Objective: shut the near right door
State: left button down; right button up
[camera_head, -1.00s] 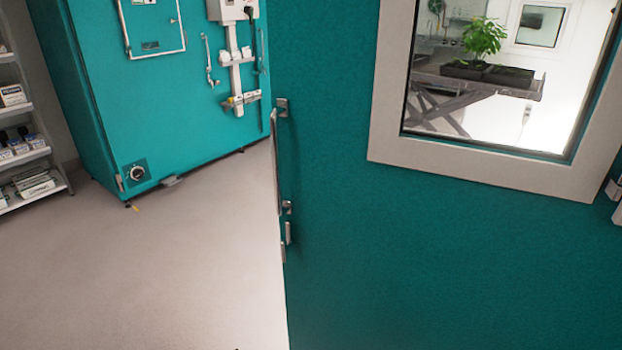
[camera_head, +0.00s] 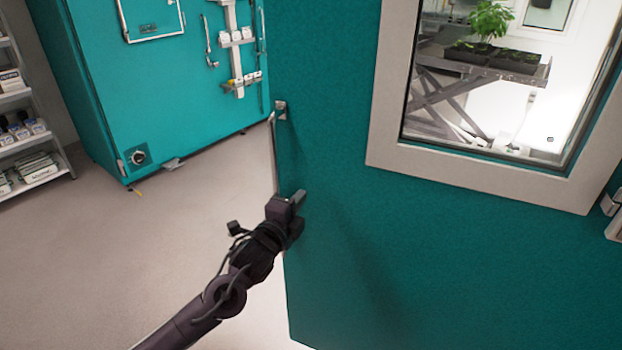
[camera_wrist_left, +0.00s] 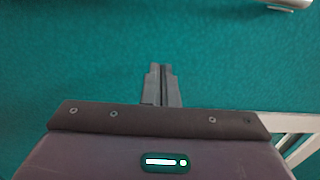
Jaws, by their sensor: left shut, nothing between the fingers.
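The teal door (camera_head: 340,250) stands open and fills the right half of the head view. It has a window in a pale grey frame (camera_head: 480,182). A silver bar handle (camera_head: 273,150) runs along its left edge, its lower part hidden behind my gripper. My left gripper (camera_head: 297,199) is at that edge, at the handle's lower end; I cannot tell if it touches. In the left wrist view its fingers (camera_wrist_left: 161,85) are shut and empty, in front of the teal panel (camera_wrist_left: 70,60). My right gripper is not in view.
Another teal chamber (camera_head: 160,90) stands at the back left, with a dial and wall fittings. A shelf with boxes and bottles (camera_head: 22,130) is at the far left. The floor (camera_head: 110,260) between is clear. Through the window, a potted plant (camera_head: 490,20) stands on a trolley.

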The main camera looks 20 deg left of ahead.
aim_at(316, 177)
pick_arm(q)
jog(key=w, duration=0.2)
jog(key=w+p, duration=0.1)
jog(key=w, duration=0.1)
jog(key=w+d+p, duration=0.1)
jog(key=w, duration=0.2)
jog(key=shift+w+a, duration=0.1)
